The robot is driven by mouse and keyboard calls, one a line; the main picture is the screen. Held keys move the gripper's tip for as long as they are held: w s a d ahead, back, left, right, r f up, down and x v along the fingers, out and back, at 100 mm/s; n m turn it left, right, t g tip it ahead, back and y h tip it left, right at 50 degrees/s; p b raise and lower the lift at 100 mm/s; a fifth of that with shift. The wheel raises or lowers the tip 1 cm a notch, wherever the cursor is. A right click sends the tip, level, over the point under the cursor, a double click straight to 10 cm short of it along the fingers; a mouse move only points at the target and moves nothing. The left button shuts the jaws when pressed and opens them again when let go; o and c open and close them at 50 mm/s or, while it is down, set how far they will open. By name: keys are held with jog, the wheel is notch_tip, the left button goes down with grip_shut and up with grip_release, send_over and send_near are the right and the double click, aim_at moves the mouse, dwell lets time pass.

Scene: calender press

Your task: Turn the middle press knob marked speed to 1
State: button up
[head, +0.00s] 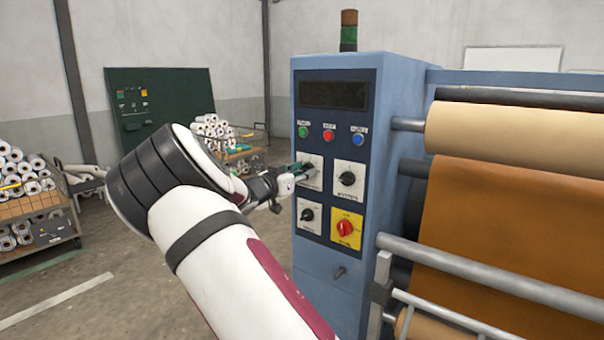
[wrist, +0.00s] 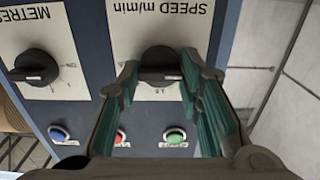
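The speed knob (wrist: 160,64) is a round black knob with a bar grip. It sits on a white plate (wrist: 150,22) marked "SPEED m/min", upside down in the wrist view. My gripper (wrist: 160,75) is open, with one green-padded finger on each side of the knob. I cannot tell whether the pads touch it. In the head view my gripper (head: 301,172) is at the upper left plate (head: 311,160) of the blue press cabinet (head: 334,262), hiding the knob.
A metres knob (wrist: 36,68) sits beside the speed knob. Green (wrist: 174,136), red (wrist: 121,137) and blue (wrist: 60,133) buttons lie close by. Lower on the cabinet are a black knob (head: 307,215) and a red switch on yellow (head: 345,228). Rollers (head: 510,130) stand to the right.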

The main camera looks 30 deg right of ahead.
jog(key=shift+c, duration=0.7)
jog(key=shift+m, duration=0.3)
jog(key=shift+m+b, duration=2.8)
jog(key=shift+m, duration=1.2)
jog(key=o, duration=1.2)
jog(key=shift+a, duration=0.1)
